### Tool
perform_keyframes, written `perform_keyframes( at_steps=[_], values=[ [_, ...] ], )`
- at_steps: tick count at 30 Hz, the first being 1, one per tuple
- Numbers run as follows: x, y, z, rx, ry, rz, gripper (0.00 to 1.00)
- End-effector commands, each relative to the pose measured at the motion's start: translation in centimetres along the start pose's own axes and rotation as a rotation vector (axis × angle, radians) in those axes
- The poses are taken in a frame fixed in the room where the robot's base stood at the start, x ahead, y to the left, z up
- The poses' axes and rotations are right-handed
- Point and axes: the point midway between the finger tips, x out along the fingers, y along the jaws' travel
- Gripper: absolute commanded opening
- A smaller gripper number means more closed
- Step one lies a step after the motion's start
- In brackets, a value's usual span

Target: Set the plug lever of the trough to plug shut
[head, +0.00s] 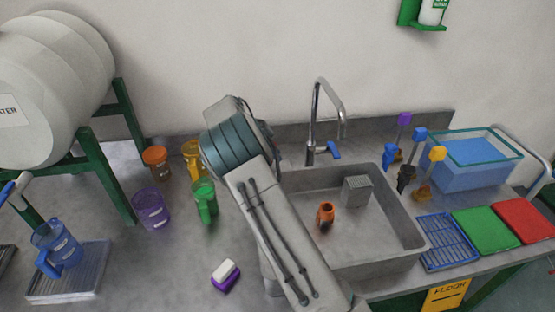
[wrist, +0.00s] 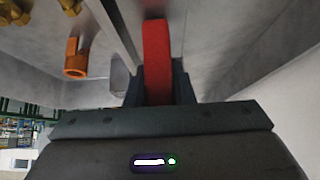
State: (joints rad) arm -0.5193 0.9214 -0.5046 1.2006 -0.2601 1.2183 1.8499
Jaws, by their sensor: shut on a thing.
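The grey trough (head: 395,215) is set into the bench right of my arm in the head view. In the wrist view a red lever (wrist: 157,50), which looks like the plug lever, stands between the fingers of my gripper (wrist: 158,86). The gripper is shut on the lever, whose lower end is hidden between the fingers. In the head view my arm hides the gripper and the lever. The plug itself does not show, so I cannot tell whether it is open or shut.
An orange fitting (head: 325,215) and a grey block (head: 356,190) are in the trough. A tap (head: 315,120) stands behind it. Several brushes and a blue tub (head: 470,175) are to the right. Coloured jugs and a purple-and-white brush (head: 225,274) are left of my arm.

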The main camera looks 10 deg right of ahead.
Motion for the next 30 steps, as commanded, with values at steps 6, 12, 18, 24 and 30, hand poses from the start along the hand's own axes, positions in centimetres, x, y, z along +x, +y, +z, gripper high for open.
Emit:
perform_keyframes(
  at_steps=[6, 12, 18, 24, 30],
  values=[
    [-0.5, -0.1, 0.7, -0.001, 0.135, -0.006, 0.0],
    [-0.9, -0.1, 0.8, 0.0, 0.207, -0.004, 0.0],
    [-1.1, -0.1, 0.8, 0.001, 0.235, -0.003, 0.0],
    [-1.2, -0.1, 0.8, 0.001, 0.24, -0.003, 0.0],
    [-1.1, -0.1, 0.7, 0.0, 0.24, -0.003, 0.24]
  ],
)
